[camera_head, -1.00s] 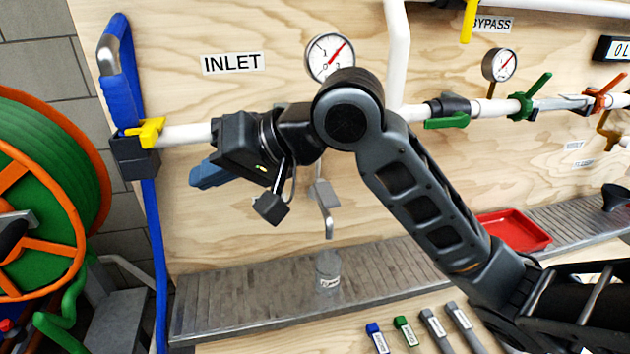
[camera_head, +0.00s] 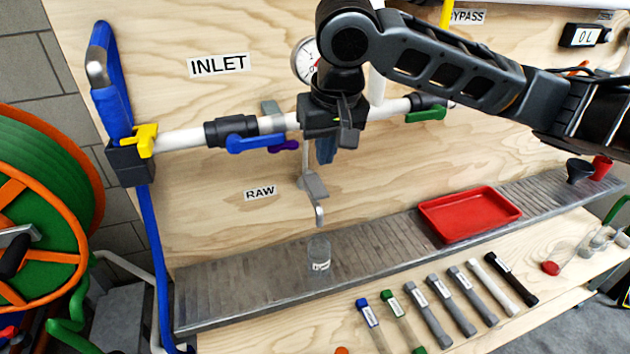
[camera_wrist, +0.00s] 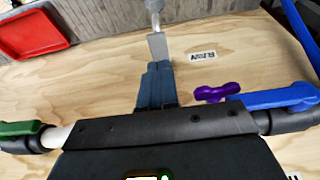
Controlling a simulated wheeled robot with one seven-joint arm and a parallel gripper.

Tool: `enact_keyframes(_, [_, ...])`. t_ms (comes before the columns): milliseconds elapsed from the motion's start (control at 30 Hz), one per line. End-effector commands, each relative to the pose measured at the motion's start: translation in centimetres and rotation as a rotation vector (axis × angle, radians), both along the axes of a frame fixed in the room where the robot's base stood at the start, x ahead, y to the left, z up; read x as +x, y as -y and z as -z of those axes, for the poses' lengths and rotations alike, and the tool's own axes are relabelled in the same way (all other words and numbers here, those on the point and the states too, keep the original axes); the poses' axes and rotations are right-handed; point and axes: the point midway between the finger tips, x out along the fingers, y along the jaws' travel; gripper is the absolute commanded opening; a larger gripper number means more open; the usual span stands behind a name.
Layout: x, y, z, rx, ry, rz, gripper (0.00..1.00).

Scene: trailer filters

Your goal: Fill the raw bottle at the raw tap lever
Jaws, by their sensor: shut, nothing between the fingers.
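The raw bottle (camera_head: 319,255), a small clear jar with a white label, stands upright on the grey slatted shelf, below the spout of the raw tap. The tap's grey flat lever (camera_head: 315,185) is on the wooden panel, right of the RAW label (camera_head: 260,192). My gripper (camera_head: 325,158) is shut and empty, its blue-grey fingers pointing down just above the lever. In the wrist view, the shut fingers (camera_wrist: 156,75) reach toward the grey lever (camera_wrist: 157,46); I cannot tell whether they touch it. The bottle is not clearly visible there.
A white pipe (camera_head: 178,141) with a blue valve handle (camera_head: 255,143) and a green one (camera_head: 426,116) runs beside my gripper. A red tray (camera_head: 432,224) sits on the shelf (camera_head: 230,287) to the right. Several labelled tubes lie in front.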

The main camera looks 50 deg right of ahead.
Motion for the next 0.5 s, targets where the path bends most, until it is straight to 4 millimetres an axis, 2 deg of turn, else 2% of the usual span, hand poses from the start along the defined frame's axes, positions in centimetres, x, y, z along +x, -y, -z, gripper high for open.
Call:
enact_keyframes(333, [0.0,0.0,0.1,0.0,0.0,0.0,0.0])
enact_keyframes(500, [0.4,0.2,1.6,0.001,-0.001,0.001,0.0])
